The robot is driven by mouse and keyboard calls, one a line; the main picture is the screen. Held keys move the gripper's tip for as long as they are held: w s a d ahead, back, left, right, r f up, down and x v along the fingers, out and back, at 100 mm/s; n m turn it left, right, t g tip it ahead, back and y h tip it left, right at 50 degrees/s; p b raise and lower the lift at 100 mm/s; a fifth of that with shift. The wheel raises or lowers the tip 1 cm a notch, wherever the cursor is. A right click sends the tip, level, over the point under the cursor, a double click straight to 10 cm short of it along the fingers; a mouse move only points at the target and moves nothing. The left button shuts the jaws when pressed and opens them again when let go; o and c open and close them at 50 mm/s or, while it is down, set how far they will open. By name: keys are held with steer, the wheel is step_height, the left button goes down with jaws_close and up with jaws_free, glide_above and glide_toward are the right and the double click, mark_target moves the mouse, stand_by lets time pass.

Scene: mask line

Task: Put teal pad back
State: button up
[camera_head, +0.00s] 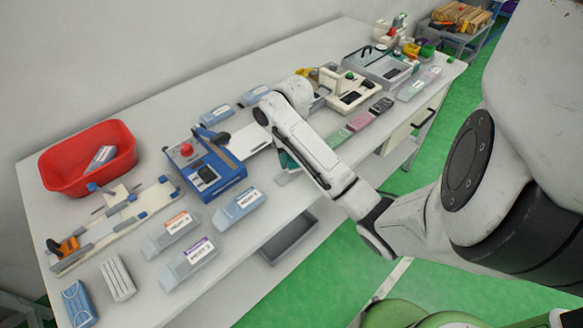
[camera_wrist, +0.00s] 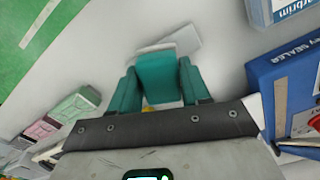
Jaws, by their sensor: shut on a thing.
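My gripper (camera_wrist: 160,85) has teal fingers and is shut on a teal block between them, which I take to be the teal pad (camera_wrist: 160,75). In the head view my gripper (camera_head: 287,160) is low over the white table (camera_head: 245,174), right of the blue sealer, and my arm hides much of it. A pale flat piece (camera_wrist: 185,40) lies at the fingertips in the wrist view and its edge shows in the head view (camera_head: 286,179). I cannot tell whether the pad touches it.
A blue sealer (camera_head: 222,178) stands left of my gripper. Pale green (camera_head: 337,138), pink (camera_head: 360,121) and dark (camera_head: 382,104) pads lie in a row to the right. Labelled clear boxes (camera_head: 240,208) lie toward the front. A red bin (camera_head: 75,172) is far left.

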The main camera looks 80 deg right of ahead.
mark_target(292, 165)
step_height(292, 165, down, 3)
steer(key=shift+w+r+b, duration=0.15)
steer(key=shift+r+b, duration=0.05)
steer(key=shift+b, duration=0.7)
steer(key=shift+f+p, duration=0.15)
steer(key=shift+p, duration=0.35)
steer(key=shift+f, duration=0.2)
steer(key=shift+f, duration=0.2)
steer(key=o, duration=1)
